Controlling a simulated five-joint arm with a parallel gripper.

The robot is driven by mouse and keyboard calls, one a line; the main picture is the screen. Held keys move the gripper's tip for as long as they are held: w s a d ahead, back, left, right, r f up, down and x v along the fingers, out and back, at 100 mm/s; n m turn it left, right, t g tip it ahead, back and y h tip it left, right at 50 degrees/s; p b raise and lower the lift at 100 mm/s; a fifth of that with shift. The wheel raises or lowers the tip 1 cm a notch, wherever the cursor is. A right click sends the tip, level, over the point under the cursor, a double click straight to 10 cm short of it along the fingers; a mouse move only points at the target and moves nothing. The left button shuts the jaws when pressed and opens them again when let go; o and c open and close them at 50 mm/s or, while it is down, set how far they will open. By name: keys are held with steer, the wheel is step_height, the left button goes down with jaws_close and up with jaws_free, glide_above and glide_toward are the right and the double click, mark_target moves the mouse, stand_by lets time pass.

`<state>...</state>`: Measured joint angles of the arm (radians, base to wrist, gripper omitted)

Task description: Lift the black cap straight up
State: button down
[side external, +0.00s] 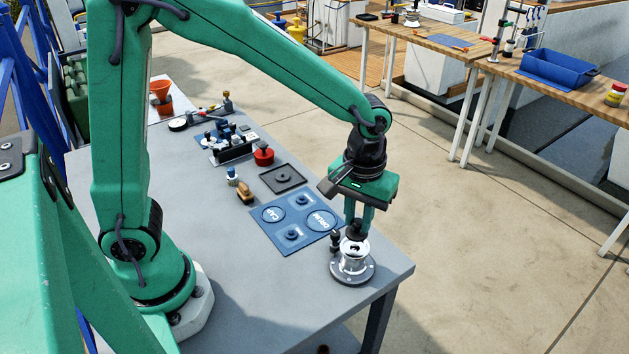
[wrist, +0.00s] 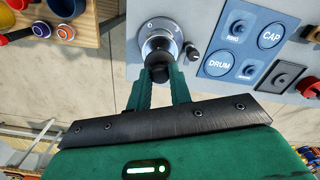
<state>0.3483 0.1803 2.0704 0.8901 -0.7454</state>
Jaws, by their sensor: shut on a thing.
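The black cap (side external: 355,230) is at the top of a silver winch drum (side external: 353,251), low between the fingertips of my gripper (side external: 359,222). In the wrist view the cap (wrist: 157,52) shows dark in front of the silver drum base (wrist: 151,29). My gripper (wrist: 159,78) is shut on the cap, with a finger on each side. The fingers point down and hide part of the cap. I cannot tell whether there is a gap between cap and drum.
A small dark post (side external: 335,240) stands close beside the drum. A blue mat (side external: 283,243) with circles marked CAP and DRUM lies to the left. A black tray (side external: 283,179), a red-topped piece (side external: 263,154) and a brown-handled tool (side external: 244,193) lie behind. The grey table's corner is near, to the right.

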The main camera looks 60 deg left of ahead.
steer(key=s+d+r, duration=0.7)
steer(key=s, duration=0.2)
steer(key=shift+d, duration=0.2)
stand_by(0.3)
steer(key=shift+r, duration=0.95)
